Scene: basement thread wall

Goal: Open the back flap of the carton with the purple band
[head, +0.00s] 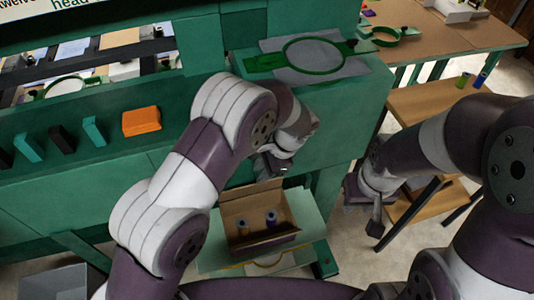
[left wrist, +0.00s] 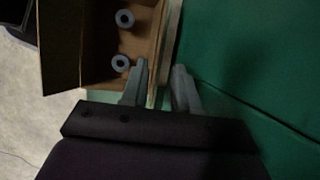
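The carton (head: 287,237) is a brown cardboard box with a dark purplish band, low in the middle of the head view. Its top is open and two spools (head: 271,218) stand inside. A brown flap (head: 250,203) stands up at its back. My left gripper (head: 272,168) is just above and behind this flap. In the left wrist view its fingers (left wrist: 161,72) are apart, with the carton's thin edge (left wrist: 162,45) running between them; contact cannot be told. My right gripper (head: 365,205) hangs to the right, clear of the carton; its finger gap is unclear.
The carton stands on a pale green shelf (head: 313,240) under the green machine front (head: 345,120). A green hoop (head: 314,55) lies above. A wooden side table (head: 430,100) stands at right.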

